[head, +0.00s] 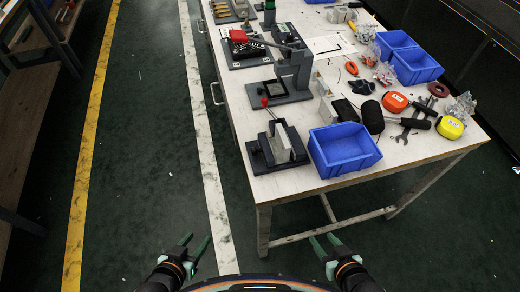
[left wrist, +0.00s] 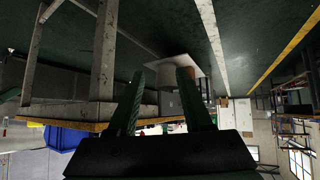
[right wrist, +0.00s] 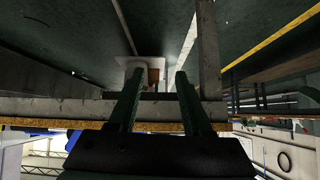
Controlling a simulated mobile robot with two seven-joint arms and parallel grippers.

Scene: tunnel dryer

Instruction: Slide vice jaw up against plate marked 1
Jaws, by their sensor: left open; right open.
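A small vice (head: 257,160) with a dark base sits at the near left corner of the workbench (head: 300,181). A pale grey plate or block (head: 281,144) stands upright in it, beside dark jaw parts. A lever with a red knob (head: 264,102) rises from it. I cannot make out a number 1 on any plate, nor tell the gap between jaw and plate. My left gripper (head: 196,244) is open and empty over the floor, left of the bench. My right gripper (head: 325,243) is open and empty in front of the bench. Both are well apart from the vice.
A blue bin (head: 343,166) stands right beside the vice. A dark press-like fixture (head: 291,75) is behind it. Tape measures (head: 450,127), wrenches (head: 405,130) and more blue bins (head: 415,64) lie further right and back. The floor before the bench is clear.

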